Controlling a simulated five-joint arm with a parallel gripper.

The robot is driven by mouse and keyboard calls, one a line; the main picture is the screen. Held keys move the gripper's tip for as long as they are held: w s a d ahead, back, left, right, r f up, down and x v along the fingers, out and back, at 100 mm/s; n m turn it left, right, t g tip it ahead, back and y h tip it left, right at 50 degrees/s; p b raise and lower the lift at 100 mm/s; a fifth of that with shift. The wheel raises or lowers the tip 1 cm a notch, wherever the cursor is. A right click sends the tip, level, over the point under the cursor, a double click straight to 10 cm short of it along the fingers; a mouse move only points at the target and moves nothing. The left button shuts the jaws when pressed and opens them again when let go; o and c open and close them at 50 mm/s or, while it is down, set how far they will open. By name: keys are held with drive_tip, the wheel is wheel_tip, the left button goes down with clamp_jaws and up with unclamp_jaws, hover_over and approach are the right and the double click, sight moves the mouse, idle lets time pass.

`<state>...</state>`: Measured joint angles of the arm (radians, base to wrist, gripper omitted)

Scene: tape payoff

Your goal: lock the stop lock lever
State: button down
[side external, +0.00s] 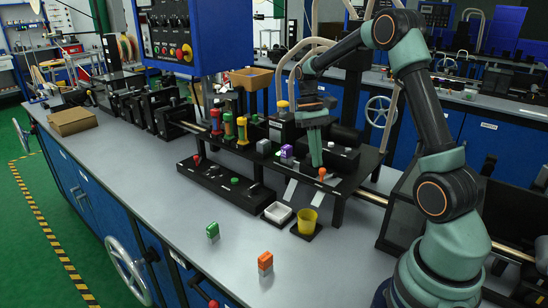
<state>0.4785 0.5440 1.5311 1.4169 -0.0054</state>
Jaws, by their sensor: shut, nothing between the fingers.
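My gripper (316,160) points down over the black raised shelf at the right of the machine. Its fingers look closed and empty. A small orange-red knob (322,173) stands on the shelf just below and right of the fingertips. It may be the stop lock lever, but it is too small to be sure. I cannot tell whether the fingertips touch it or how the lever is set. A low black control box (225,185) in front carries a red knob, a green button and small levers.
A purple block (287,151) and a grey block (263,147) stand left of my gripper. A white tray (278,212) and a yellow cup (307,220) sit in front. Green (212,230) and orange (265,262) blocks stand on the bench. The front bench is mostly clear.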

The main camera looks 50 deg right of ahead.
drive_tip(key=shift+s+a+n, duration=0.3)
drive_tip(key=shift+n, duration=0.6)
drive_tip(key=shift+s+a+n, duration=0.25)
drive_tip(key=shift+n, duration=0.25)
drive_tip(key=shift+s+a, duration=0.4)
drive_tip(key=shift+s, duration=0.3)
drive_tip(key=shift+s+a, duration=0.1)
drive_tip(key=shift+s, duration=0.9)
drive_tip(key=w+a+r, duration=0.1)
drive_tip(key=w+r, duration=0.2)
drive_tip(key=r, duration=0.6)
drive_tip(key=shift+a+r, duration=0.15)
drive_tip(key=shift+r, duration=0.1)
drive_tip(key=shift+a, duration=0.1)
